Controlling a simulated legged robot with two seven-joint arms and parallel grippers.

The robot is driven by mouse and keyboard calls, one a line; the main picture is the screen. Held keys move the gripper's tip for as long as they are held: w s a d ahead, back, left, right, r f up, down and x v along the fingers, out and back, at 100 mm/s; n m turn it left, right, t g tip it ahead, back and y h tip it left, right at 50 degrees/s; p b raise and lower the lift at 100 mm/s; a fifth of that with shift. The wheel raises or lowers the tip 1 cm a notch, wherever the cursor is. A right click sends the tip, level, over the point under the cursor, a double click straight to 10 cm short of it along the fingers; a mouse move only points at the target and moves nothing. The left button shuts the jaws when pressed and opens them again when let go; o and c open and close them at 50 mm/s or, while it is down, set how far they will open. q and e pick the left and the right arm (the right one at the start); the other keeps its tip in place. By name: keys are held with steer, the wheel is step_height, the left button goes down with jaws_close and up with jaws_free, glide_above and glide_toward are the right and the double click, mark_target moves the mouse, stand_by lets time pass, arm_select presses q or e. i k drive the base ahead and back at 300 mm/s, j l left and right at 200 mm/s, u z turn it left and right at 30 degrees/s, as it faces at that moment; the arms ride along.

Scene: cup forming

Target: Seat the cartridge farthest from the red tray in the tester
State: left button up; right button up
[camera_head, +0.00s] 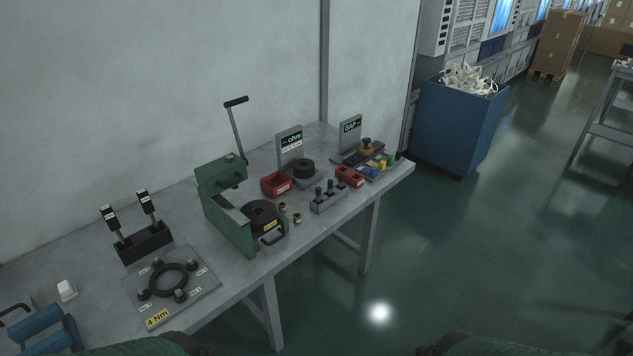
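A grey rack (328,203) near the bench's front edge holds three dark upright pieces, possibly the cartridges: a left one (318,194), a middle one (330,187) and a right one (342,184). They are too small to make out details. A tester with a green "ohm" display (290,144) stands behind, with a round black part (303,168) on its base. One red tray (276,184) is left of the rack. A second red tray (350,177) is right of the rack. Neither gripper shows in the head view.
A green lever press (225,195) stands left of the rack, with two small copper-coloured rings (290,213) beside it. A "GAP" display (351,131) and a tray of coloured parts (378,167) are at the right end. A torque plate (170,285) lies at the left.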

mark_target(300, 157)
steer(key=i+l+u, duration=0.1)
steer(key=u, duration=0.35)
steer(key=i+l+u, duration=0.1)
steer(key=u, duration=0.35)
steer(key=l+u, duration=0.3)
steer(key=u, duration=0.15)
steer(key=i, duration=0.05)
